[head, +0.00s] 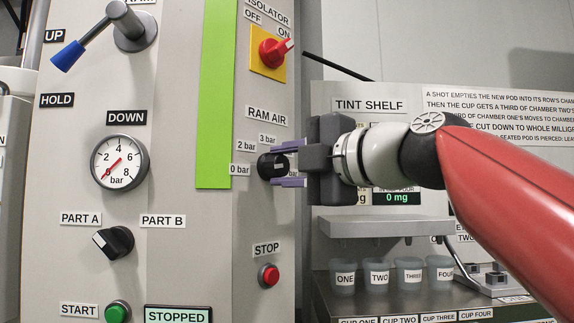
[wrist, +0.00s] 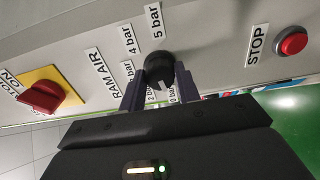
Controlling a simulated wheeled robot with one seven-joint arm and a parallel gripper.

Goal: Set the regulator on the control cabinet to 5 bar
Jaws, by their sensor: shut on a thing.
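The regulator is a black round knob (head: 267,165) under the RAM AIR label on the cabinet's side face. The wrist view shows the knob (wrist: 158,64) with 0, 2, 4 and 5 bar labels around it. A pale mark on the knob appears to face the 0 and 2 bar labels; its exact setting is unclear. My gripper (head: 279,165) is shut on the knob, one finger above and one below. In the wrist view its fingers (wrist: 160,92) flank the knob. The round pressure gauge (head: 119,163) has its red needle near 0.
The red-and-yellow isolator switch (head: 270,53) is above the knob, turned towards ON. The red STOP button (head: 268,275) is below it. A tint shelf (head: 385,227) with several cups stands behind my arm at right. A blue-handled lever (head: 68,56) is upper left.

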